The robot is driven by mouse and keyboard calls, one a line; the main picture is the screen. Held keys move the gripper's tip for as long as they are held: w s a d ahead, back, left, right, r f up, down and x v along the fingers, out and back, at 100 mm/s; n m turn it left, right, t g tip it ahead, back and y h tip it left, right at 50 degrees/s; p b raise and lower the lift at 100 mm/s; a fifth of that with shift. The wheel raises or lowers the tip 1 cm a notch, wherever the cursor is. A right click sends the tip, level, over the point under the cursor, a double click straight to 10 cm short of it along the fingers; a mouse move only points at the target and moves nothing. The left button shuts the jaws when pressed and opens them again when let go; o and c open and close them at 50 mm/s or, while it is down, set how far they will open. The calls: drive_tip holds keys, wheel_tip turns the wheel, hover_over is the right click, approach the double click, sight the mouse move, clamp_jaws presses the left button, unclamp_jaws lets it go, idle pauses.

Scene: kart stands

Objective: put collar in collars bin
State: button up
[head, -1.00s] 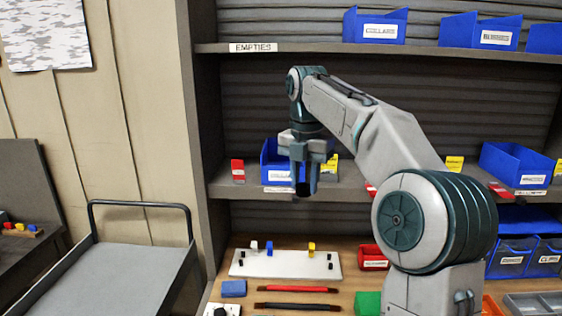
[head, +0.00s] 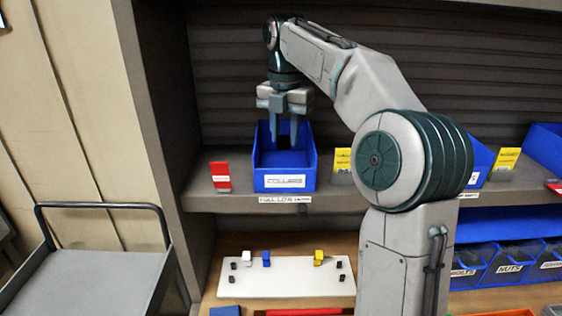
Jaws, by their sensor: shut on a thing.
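The blue collars bin (head: 285,183), with a white COLLARS label on its front, stands on the middle shelf. My gripper (head: 285,126) points down over this bin, with its fingertips near the level of the rim at the back. It is shut on the dark collar (head: 284,139), which is small and mostly hidden between the fingers. I cannot tell whether the collar touches the inside of the bin.
A red card (head: 220,176) stands left of the bin and a yellow card (head: 343,163) right of it. More blue bins (head: 545,150) stand at the right. Below is a white board (head: 285,280) with small pegs and blocks. A grey cart (head: 95,275) stands at the lower left.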

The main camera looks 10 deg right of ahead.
sight(286, 138)
drive_tip(key=f, duration=0.4)
drive_tip(key=shift+s+d, duration=0.1)
drive_tip(key=shift+s, duration=0.1)
drive_tip(key=shift+f+p, duration=0.4)
drive_tip(key=shift+f, duration=2.25)
drive_tip(key=shift+f, duration=0.1)
drive_tip(key=o, duration=1)
drive_tip(key=shift+r+b, duration=0.4)
drive_tip(key=shift+r, duration=3.5)
